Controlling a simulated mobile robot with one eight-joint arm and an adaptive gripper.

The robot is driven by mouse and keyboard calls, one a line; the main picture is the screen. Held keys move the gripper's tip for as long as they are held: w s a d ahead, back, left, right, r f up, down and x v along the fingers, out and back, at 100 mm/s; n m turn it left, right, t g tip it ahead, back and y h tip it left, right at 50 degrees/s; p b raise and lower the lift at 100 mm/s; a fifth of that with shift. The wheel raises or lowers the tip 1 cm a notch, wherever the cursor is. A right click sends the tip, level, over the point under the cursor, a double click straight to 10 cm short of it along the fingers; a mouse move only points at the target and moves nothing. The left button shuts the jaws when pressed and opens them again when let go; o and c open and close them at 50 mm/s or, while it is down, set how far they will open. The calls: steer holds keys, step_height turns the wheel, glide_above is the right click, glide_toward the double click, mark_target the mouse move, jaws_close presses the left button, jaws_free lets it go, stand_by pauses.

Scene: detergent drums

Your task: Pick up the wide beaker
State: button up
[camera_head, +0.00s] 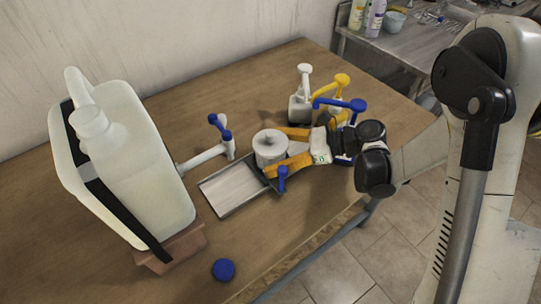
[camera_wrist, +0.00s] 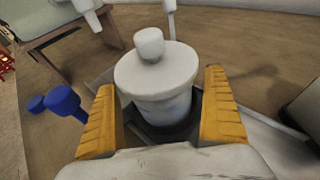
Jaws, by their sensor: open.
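The wide beaker appears to be the squat white round vessel (camera_head: 269,150) with a knobbed lid, near the middle of the table. In the wrist view the beaker (camera_wrist: 157,75) stands upright, its base on or in something dark. My gripper (camera_head: 274,152) reaches in from the right, its orange fingers open on either side of the beaker. In the wrist view my gripper (camera_wrist: 160,88) shows a finger left and right of the beaker, with gaps visible. Part of the beaker's far side and underside is hidden.
A shallow metal tray (camera_head: 230,190) lies just left of the beaker. A blue-handled white tap (camera_head: 207,156) is beyond it, by a large strapped jug (camera_head: 130,160). Pump bottles (camera_head: 300,107) stand behind my gripper. A blue cap (camera_head: 224,269) lies near the front edge.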

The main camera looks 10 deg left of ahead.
mark_target(271, 133)
steer(key=shift+a, duration=0.2)
steer(key=c, duration=1.5)
step_height(271, 133, up, 10)
steer(key=p, duration=0.4)
